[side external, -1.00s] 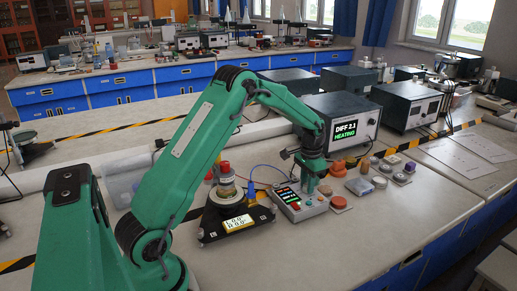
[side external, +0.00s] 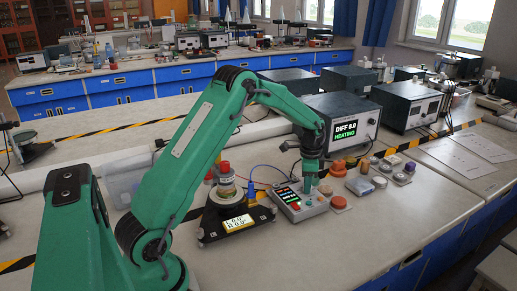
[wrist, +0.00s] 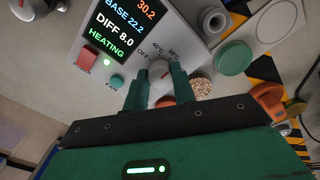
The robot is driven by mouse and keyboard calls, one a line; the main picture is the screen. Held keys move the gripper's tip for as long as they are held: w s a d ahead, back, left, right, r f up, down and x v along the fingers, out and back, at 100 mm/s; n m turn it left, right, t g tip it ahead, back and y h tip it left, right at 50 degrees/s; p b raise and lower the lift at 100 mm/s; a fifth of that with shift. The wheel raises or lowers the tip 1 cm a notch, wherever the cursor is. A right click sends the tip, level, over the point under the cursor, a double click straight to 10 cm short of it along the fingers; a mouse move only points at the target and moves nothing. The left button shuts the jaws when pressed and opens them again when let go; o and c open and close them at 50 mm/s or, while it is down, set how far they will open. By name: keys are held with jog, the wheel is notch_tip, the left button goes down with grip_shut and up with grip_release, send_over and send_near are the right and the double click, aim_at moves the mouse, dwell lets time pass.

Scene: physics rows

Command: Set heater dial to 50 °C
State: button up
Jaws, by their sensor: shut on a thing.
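The heater control box (side external: 289,212) stands on the bench in the side view, below my gripper (side external: 310,178). In the wrist view its grey dial (wrist: 158,68) sits between the two green fingertips of my gripper (wrist: 158,88), which is shut on it. Marks for OFF, 40 °C and another temperature stand around the dial; exactly where it points is hard to tell. The box's display (wrist: 125,22) reads 30.2, BASE 22.2, DIFF 8.0 and HEATING. A red POWER button (wrist: 88,58) and a teal FAN button (wrist: 116,81) are beside the dial.
A dark instrument (side external: 370,120) behind the box also shows DIFF 8.0 and HEATING.

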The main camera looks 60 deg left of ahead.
jog(key=shift+r, duration=0.15)
jog(key=o, duration=1)
jog(key=shift+r, duration=3.85)
jog(key=shift+r, duration=0.1)
